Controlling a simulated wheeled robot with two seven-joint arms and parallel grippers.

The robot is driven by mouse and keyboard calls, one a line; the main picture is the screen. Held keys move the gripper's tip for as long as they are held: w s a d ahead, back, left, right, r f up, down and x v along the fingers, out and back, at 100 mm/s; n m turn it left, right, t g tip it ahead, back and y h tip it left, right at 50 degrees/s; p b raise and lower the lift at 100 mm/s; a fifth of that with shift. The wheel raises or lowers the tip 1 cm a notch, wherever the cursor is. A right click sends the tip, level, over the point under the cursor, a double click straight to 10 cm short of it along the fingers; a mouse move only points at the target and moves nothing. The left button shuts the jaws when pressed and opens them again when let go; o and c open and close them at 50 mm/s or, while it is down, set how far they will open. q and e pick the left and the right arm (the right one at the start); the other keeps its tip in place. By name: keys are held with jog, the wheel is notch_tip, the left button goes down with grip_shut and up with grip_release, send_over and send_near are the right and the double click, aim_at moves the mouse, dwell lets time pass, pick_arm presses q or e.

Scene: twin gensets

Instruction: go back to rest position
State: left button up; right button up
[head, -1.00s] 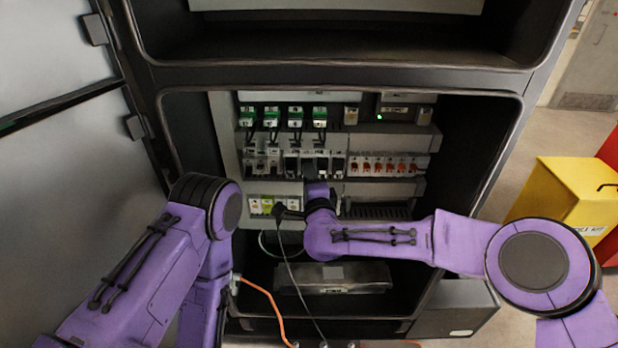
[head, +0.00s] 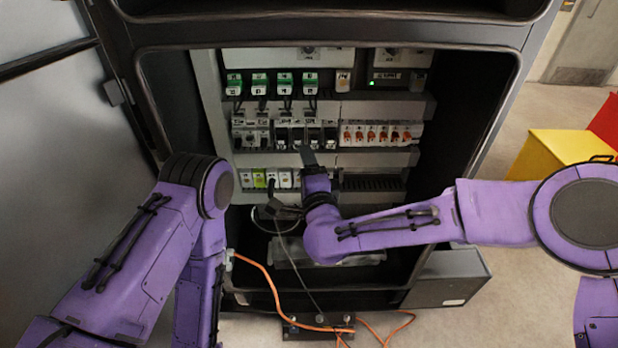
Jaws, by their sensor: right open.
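My right arm comes in from the right, and its gripper (head: 308,158) is in front of the open cabinet's lower bay, just below the row of dark breakers (head: 297,137). It is open; the fingers are small in view, and I see nothing held in them. A dark cable hangs down beside the right wrist. My left arm comes in from the left and bends down at the elbow. Its gripper is not visible. An orange cable (head: 262,270) runs from near the left forearm to a small black block (head: 318,329) on the floor.
The cabinet door (head: 50,130) stands open at the left. Green-topped modules (head: 284,83) and orange-marked modules (head: 383,135) fill the rails. A grey box (head: 450,280) juts out at the cabinet's lower right. A yellow bin (head: 560,150) and a red one stand on the floor at right.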

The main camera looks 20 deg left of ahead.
jog(key=s+d+f+n+g+h, duration=0.3)
jog(key=s+d+f, duration=0.3)
jog(key=d+f, duration=0.5)
jog(key=s+d+f+n+g+h, duration=0.25)
jog(key=s+d+f, duration=0.25)
jog(key=d+f, duration=0.65)
jog(key=s+d+f+g+h, duration=0.3)
jog(key=s+d+f, duration=0.3)
jog(key=s+d, duration=0.5)
jog(key=s+d+f+g+h, duration=0.3)
jog(key=s+d+f, duration=0.3)
jog(key=s+d, duration=0.5)
jog(key=shift+s+d+f+g, duration=0.25)
jog(key=shift+s+g, duration=0.3)
jog(key=shift+s, duration=0.2)
